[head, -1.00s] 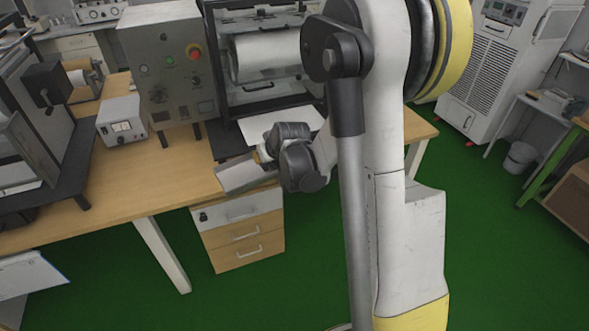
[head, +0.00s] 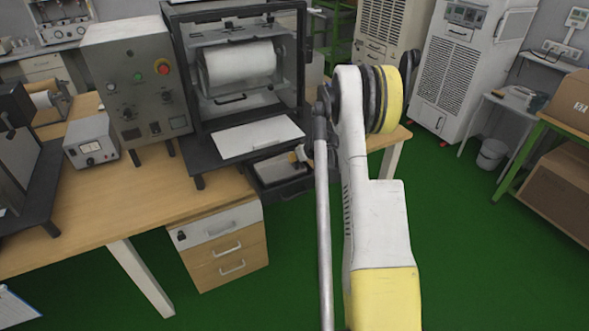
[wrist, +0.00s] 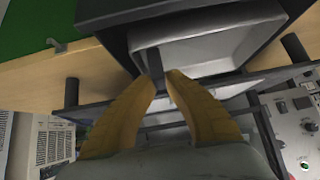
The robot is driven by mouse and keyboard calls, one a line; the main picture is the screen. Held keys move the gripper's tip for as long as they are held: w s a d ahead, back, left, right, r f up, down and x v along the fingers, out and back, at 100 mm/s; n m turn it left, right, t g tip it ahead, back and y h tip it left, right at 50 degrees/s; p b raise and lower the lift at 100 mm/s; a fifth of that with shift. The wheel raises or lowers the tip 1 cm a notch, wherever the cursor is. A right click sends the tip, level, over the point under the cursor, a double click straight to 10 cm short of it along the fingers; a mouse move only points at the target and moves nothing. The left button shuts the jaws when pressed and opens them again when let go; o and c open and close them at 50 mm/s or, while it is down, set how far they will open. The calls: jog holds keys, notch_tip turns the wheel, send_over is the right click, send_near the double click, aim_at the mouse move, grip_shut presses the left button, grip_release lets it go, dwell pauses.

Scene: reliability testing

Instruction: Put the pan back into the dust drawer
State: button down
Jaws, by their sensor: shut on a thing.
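The pan (head: 279,167) is a shallow light-grey tray. In the head view it lies within the outline of the dark dust drawer (head: 288,190), which is pulled out at the front of the drum machine. In the wrist view the pan (wrist: 205,48) shows at the top, with dark drawer walls (wrist: 117,48) around it. My gripper (wrist: 163,76) has its yellow fingers shut on the pan's dark handle (wrist: 154,62). My gripper (head: 300,153) is partly hidden by my arm in the head view. I cannot tell whether the pan rests on the drawer's floor.
A white sheet-like plate (head: 257,137) lies above the drawer, below the machine's drum (head: 240,63). A control box (head: 140,90) stands left of the machine. The wooden table (head: 90,215) has a drawer cabinet (head: 222,245) underneath. Green floor is free in front.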

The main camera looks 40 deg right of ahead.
aim_at(296, 164)
notch_tip(296, 164, down, 3)
jog(key=shift+f+b, duration=0.2)
jog(key=shift+b, duration=0.35)
jog(key=shift+r, duration=0.1)
jog(key=c, duration=1.5)
grip_release()
jog(key=p+v, duration=0.1)
jog(key=v, duration=0.5)
jog(key=p+v, duration=0.2)
jog(key=v, duration=0.4)
jog(key=shift+a+r, duration=0.15)
jog(key=shift+a, duration=0.1)
jog(key=s+a+r+n+g+y, duration=0.1)
jog(key=s+a+r, duration=0.1)
jog(key=a+r, duration=0.8)
jog(key=s+a+r, duration=0.2)
jog(key=a+r, duration=0.4)
jog(key=a, duration=0.7)
jog(key=s+a+r+n, duration=0.1)
jog(key=s+a+r, duration=0.2)
jog(key=s+a, duration=1.3)
jog(key=shift+s+n+g+y, duration=0.3)
jog(key=shift+s, duration=0.85)
